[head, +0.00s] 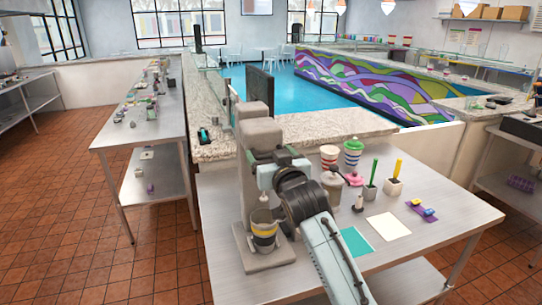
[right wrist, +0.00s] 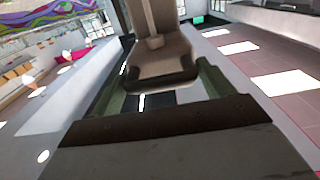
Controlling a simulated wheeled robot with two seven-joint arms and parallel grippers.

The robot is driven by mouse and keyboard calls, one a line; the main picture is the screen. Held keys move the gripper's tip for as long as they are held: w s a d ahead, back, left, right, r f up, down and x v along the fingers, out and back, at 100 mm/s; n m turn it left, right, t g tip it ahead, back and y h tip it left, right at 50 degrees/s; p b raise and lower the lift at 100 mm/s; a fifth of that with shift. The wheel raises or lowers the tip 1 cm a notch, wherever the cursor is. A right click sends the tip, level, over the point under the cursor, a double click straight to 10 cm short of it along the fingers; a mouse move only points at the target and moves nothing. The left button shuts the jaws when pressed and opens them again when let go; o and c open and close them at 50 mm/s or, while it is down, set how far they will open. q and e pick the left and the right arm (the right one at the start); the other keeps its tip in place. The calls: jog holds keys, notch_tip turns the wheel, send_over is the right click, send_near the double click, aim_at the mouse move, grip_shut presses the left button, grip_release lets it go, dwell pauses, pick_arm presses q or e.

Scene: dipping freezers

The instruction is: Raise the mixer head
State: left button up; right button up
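The grey stand mixer (head: 246,205) stands at the left end of the metal table. Its head (head: 261,133) is at the top, above and behind my right gripper; I cannot tell its exact tilt. A striped bowl (head: 264,232) sits on the mixer's base, its rim visible. My right gripper (head: 267,172) is at the mixer, in front of its column and below the head. In the right wrist view its two greenish fingers (right wrist: 160,92) are spread, with a grey-brown mixer part (right wrist: 158,60) between or just beyond them. Contact is unclear. My left gripper is out of view.
Right of the mixer on the table are striped cups (head: 352,153), a lidded jar (head: 332,187), small pots with sticks (head: 393,186), a white sheet (head: 389,226) and a teal sheet (head: 355,242). A stone counter (head: 310,134) borders the table behind.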

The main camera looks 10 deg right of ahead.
jog(key=o, duration=0.3)
jog(key=shift+s+f, duration=0.1)
jog(key=shift+s, duration=0.2)
jog(key=s+d+b, duration=0.1)
jog(key=s, duration=1.1)
jog(key=shift+s+d+b, duration=0.25)
jog(key=shift+s+b, duration=0.15)
